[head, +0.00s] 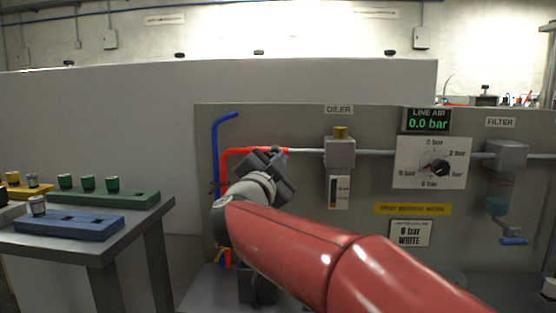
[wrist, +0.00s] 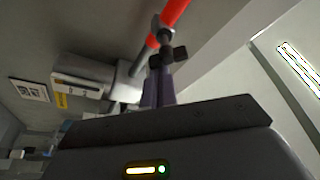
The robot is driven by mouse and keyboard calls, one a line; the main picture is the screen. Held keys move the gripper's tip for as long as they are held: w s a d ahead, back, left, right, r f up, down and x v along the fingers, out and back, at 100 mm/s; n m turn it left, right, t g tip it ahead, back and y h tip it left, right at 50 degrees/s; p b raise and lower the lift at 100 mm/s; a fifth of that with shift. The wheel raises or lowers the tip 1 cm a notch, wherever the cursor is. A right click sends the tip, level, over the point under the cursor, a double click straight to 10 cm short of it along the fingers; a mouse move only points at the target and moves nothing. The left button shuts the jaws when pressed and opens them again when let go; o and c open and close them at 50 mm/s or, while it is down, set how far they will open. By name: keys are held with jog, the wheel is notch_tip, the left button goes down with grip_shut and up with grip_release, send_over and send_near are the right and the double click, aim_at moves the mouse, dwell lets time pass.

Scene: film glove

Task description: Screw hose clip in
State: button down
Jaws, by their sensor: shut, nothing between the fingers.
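The red hose (head: 240,153) runs along the panel to a grey pipe, and its end also shows in the wrist view (wrist: 175,12). On the hose end in the wrist view is the hose clip, a small metal band with a dark winged screw (wrist: 167,57). My gripper (wrist: 158,78) is shut, with its narrow fingers together just behind the screw. They overlap it in the picture, and I cannot tell whether they touch it. In the head view my gripper (head: 278,160) is in front of the hose end and hides the clip.
The oiler (head: 340,153) is right of my gripper. The pressure dial (head: 433,165), filter (head: 506,160) and line air display (head: 428,120), reading 0.0 bar, are farther right. A blue hose (head: 215,150) hangs at the left. A table (head: 150,212) with blue (head: 70,225) and green racks stands left.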

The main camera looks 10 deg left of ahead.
jog(key=a+m+g+y+p, duration=0.1)
jog(key=m+g, duration=0.1)
jog(key=m, duration=0.5)
jog(key=a+m+g+y+p, duration=0.1)
jog(key=m+g, duration=0.1)
jog(key=m, duration=0.6)
jog(key=f+m+g+y+p, duration=0.1)
jog(key=m+g, duration=0.1)
jog(key=m, duration=0.5)
jog(key=shift+s+a+m+y, duration=0.15)
jog(key=shift+a+m+y, duration=0.15)
jog(key=shift+a, duration=0.1)
jog(key=shift+a+r+m+y, duration=0.2)
jog(key=shift+m+y, duration=0.3)
jog(key=shift+m, duration=0.2)
dwell(4.1)
